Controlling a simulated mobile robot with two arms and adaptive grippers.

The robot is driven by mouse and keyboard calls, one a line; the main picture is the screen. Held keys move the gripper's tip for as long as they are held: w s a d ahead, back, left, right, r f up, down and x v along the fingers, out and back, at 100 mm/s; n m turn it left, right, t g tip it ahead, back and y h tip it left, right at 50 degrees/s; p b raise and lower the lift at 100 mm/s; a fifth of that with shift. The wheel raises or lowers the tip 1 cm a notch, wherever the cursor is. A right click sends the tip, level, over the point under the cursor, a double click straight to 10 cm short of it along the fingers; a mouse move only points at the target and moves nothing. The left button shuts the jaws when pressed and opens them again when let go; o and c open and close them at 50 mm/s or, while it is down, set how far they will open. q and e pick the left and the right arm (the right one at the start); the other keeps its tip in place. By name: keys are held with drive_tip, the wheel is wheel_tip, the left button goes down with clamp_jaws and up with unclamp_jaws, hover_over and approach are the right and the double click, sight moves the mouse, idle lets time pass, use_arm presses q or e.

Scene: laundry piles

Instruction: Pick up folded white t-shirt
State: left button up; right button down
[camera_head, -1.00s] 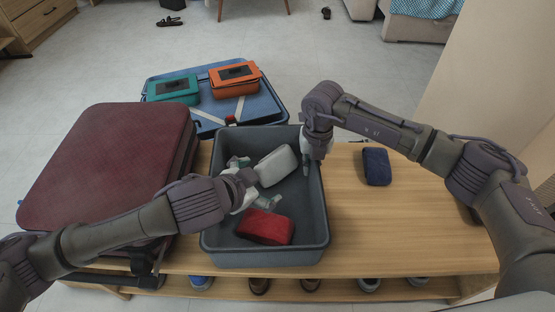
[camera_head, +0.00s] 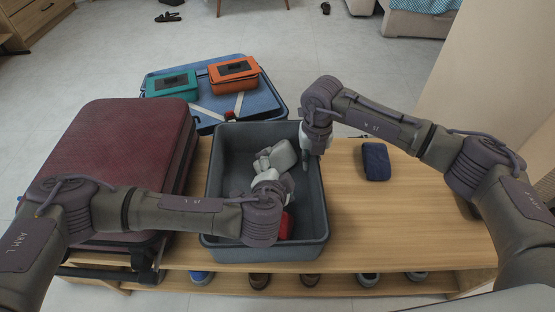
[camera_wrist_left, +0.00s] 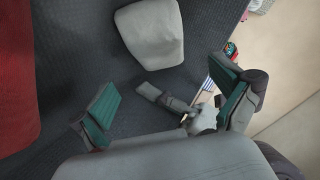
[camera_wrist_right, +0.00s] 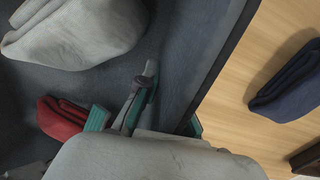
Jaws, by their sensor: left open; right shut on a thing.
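The folded white t-shirt (camera_head: 285,153) lies in the grey bin (camera_head: 214,200), partly hidden by my left gripper in the head view. It shows as a pale bundle in the left wrist view (camera_wrist_left: 150,33) and the right wrist view (camera_wrist_right: 80,32). My left gripper (camera_head: 268,168) is open and empty inside the bin, just on the near side of the shirt; its fingers stand apart in the left wrist view (camera_wrist_left: 167,85). My right gripper (camera_head: 308,155) is at the bin's right wall and seems shut on that wall, apart from the shirt.
A red folded cloth (camera_head: 285,226) lies in the bin's near part, mostly hidden by my left arm. A navy folded cloth (camera_head: 376,161) lies on the wooden bench (camera_head: 420,220). A maroon suitcase (camera_head: 120,145) stands left; a blue suitcase (camera_head: 215,106) carries teal and orange cases.

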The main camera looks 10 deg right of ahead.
sight(279, 163)
use_arm(q)
drive_tip(key=x, duration=0.5)
drive_tip(key=shift+a, duration=0.35)
drive_tip(key=c, duration=1.4)
drive_tip(key=shift+o, duration=0.2)
drive_tip(key=v, duration=1.5)
drive_tip(key=shift+d+r, duration=0.1)
drive_tip(key=shift+r, duration=0.15)
drive_tip(key=w+n+g+y, duration=0.1)
drive_tip(key=w+n, duration=0.2)
drive_tip(key=n, duration=0.1)
drive_tip(key=w+n+g+y, duration=0.1)
drive_tip(key=w+n+y, duration=0.1)
drive_tip(key=n, duration=0.3)
drive_tip(key=w+n+g+y, duration=0.1)
drive_tip(key=w+n+y, duration=0.1)
drive_tip(key=w+n, duration=0.3)
drive_tip(key=shift+d+f, duration=0.15)
drive_tip(key=shift+f, duration=0.1)
drive_tip(key=n, duration=0.1)
drive_tip(key=w+n, duration=0.1)
drive_tip(key=n, duration=0.1)
drive_tip(key=shift+w+y, duration=0.15)
drive_tip(key=shift+y, duration=0.25)
drive_tip(key=shift+f, duration=3.4)
drive_tip(key=shift+f+n, duration=0.3)
drive_tip(key=shift+f, duration=0.2)
